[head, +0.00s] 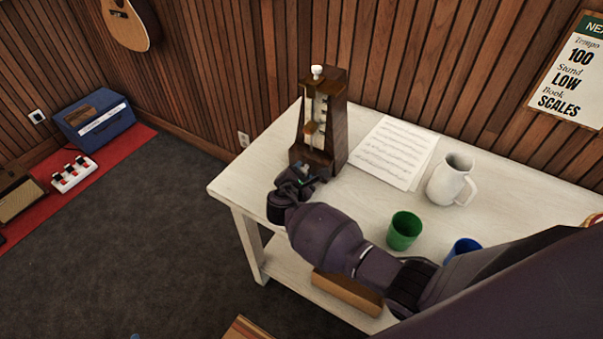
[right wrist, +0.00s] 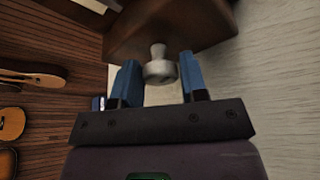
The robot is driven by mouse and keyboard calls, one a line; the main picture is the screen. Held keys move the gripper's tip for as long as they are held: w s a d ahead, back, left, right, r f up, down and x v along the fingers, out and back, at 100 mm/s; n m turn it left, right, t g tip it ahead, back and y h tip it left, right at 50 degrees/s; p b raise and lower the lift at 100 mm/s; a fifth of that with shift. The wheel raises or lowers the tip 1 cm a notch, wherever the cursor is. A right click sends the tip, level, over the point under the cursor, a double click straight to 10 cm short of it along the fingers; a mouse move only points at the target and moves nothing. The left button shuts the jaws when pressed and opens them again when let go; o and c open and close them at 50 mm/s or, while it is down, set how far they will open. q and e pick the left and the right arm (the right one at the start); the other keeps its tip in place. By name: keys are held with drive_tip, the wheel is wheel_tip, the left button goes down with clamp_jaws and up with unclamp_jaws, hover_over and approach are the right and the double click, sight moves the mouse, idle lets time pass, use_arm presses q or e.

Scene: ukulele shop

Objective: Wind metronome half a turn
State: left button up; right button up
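The dark wooden metronome (head: 335,125) stands upright at the left end of the white table (head: 262,165). A white knob tops it, and its pale front scale shows. My right gripper (head: 308,172) is low at the metronome's near side, its fingertips partly hard to make out there. In the right wrist view my right gripper (right wrist: 162,78) has its two blue fingers on either side of the silver winding key (right wrist: 160,70), which sticks out of the metronome's wooden body (right wrist: 185,25). Narrow gaps seem to show beside the key. My left gripper is not in view.
Sheet music (head: 394,152), a white pitcher (head: 450,180), a green cup (head: 404,231) and a blue cup (head: 463,249) are on the table right of the metronome. The plank wall is close behind. Open carpet (head: 160,240) lies to the left.

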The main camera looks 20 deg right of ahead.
drive_tip(key=o, duration=0.3)
drive_tip(key=v, duration=1.1)
drive_tip(key=shift+w+p, duration=0.1)
drive_tip(key=shift+p, duration=0.25)
